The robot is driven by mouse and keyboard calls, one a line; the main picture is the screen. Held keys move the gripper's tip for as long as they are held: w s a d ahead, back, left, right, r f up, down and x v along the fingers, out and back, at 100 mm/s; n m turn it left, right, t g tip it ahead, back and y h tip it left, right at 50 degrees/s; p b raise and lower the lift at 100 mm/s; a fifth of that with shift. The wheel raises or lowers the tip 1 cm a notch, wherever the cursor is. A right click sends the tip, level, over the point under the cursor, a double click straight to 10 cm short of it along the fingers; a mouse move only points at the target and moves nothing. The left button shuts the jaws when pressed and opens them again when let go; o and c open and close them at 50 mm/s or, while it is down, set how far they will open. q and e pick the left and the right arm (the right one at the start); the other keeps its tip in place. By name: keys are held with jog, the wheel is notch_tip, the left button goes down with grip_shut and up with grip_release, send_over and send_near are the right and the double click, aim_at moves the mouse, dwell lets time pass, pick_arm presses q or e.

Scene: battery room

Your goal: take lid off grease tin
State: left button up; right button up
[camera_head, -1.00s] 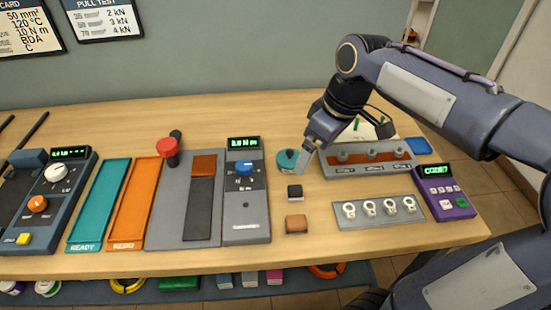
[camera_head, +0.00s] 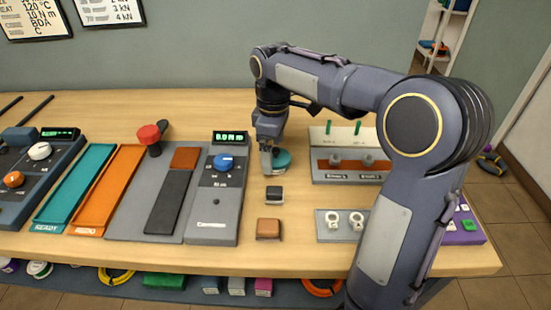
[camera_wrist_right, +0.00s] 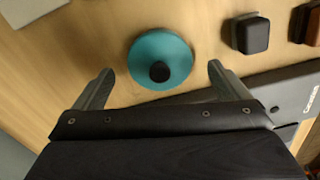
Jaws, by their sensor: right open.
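The grease tin shows as a round teal lid (camera_wrist_right: 160,58) with a black knob (camera_wrist_right: 159,72) in the right wrist view. In the head view the teal tin (camera_head: 282,158) stands on the table, partly hidden behind my right gripper (camera_head: 268,160). My right gripper also shows in the right wrist view (camera_wrist_right: 158,85), open and empty, one finger to each side of the lid and a little short of it. The lid sits on the tin; the tin's body is hidden under it in the wrist view. My left gripper is not in view.
A black block (camera_head: 274,193) and a brown block (camera_head: 268,229) are in front of the tin. A grey tester (camera_head: 212,215) stands to its left, a grey rack (camera_head: 345,178) to its right. A plate with rings (camera_head: 330,235) lies front right.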

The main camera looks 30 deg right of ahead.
jog(key=shift+f, duration=0.3)
jog(key=shift+c, duration=0.4)
jog(key=c, duration=1)
jog(key=shift+o, duration=0.2)
